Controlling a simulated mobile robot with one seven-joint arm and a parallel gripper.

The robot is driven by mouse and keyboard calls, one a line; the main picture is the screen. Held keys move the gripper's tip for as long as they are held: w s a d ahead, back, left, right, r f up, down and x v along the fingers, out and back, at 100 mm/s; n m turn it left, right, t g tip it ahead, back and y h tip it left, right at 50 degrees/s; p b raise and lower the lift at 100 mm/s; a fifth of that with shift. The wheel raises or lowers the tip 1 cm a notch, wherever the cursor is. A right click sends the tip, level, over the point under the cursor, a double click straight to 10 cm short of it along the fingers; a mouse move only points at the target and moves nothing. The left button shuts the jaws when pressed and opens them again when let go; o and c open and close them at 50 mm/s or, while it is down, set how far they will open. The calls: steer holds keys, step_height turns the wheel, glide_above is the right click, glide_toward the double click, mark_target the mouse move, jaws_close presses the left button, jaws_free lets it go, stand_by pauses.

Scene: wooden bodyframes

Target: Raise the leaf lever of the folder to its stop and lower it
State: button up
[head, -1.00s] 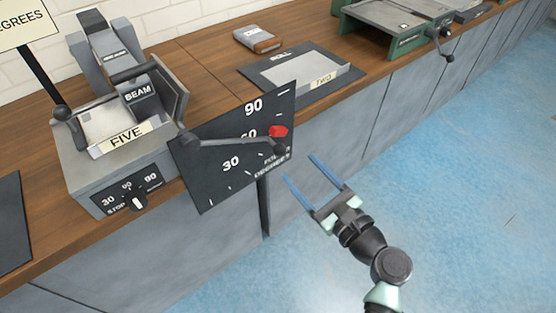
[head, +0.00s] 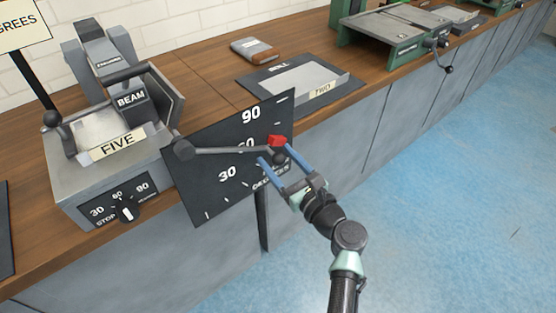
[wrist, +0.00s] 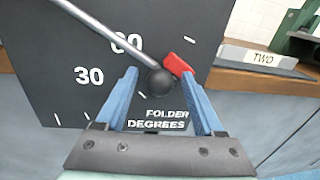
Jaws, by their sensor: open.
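The folder (head: 75,185) stands on the bench at left, with a FIVE label and a BEAM block. Its leaf lever (head: 230,151) is a grey rod running right from a pivot across a dark degree plate (head: 205,185). It ends in a dark ball knob (head: 280,158), also in the wrist view (wrist: 160,82). A red marker (head: 277,141) sits just above the knob. My gripper (head: 274,154) is open, its blue fingers on either side of the knob in the wrist view (wrist: 158,74). I cannot tell whether they touch it.
A stop dial (head: 127,212) is on the folder's front. A dark tray marked TWO (head: 345,97) and a brown-grey block (head: 254,49) lie on the bench. A green machine (head: 400,55) stands farther right. The blue floor (head: 460,220) is clear.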

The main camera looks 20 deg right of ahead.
steer(key=shift+w, duration=0.25)
jaws_close()
stand_by(1.4)
